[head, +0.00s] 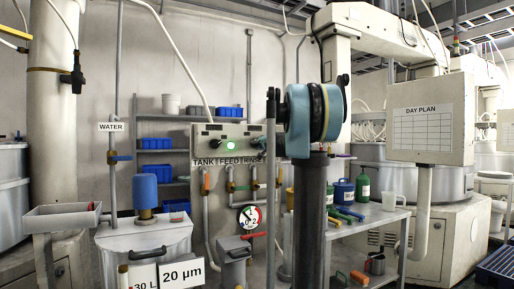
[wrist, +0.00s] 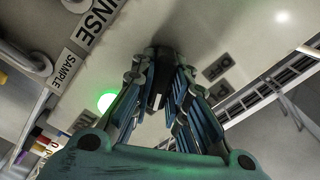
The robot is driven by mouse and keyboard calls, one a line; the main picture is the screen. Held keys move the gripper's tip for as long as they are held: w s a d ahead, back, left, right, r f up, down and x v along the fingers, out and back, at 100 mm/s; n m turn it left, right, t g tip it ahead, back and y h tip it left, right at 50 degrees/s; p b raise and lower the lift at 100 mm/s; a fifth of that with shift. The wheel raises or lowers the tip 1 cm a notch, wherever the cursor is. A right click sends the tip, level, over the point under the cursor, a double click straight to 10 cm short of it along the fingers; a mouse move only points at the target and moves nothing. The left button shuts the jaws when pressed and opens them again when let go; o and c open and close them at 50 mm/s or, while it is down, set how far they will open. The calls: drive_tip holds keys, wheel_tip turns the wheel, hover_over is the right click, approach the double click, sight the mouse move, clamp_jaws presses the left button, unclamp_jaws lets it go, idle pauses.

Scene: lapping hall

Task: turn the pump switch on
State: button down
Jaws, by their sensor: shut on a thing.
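The pump switch (wrist: 156,97) is a dark knob with a pale mark on the panel, seen between my fingers in the wrist view. My gripper (wrist: 165,75) has its linked fingers closed around it, and they hide part of it. A green lamp (wrist: 106,101) glows beside the fingers. In the head view the same lamp (head: 231,146) is lit on the grey control panel (head: 221,131). My gripper (head: 272,148) reaches the panel's right end there, and my arm hides most of the contact. Which way the knob points is hard to tell.
Pipes with coloured valve handles run below the panel, beside a pressure gauge (head: 249,217). A metal cart (head: 375,222) with bottles and tools stands at right. A lidded tank (head: 145,240) with a blue-topped unit stands at left front. A day plan board (head: 421,128) hangs at right.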

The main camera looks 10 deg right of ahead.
drive_tip(key=shift+d, duration=0.15)
idle(0.3)
drive_tip(key=c, duration=1.6)
unclamp_jaws()
drive_tip(key=shift+f, duration=0.1)
drive_tip(key=shift+o, duration=0.2)
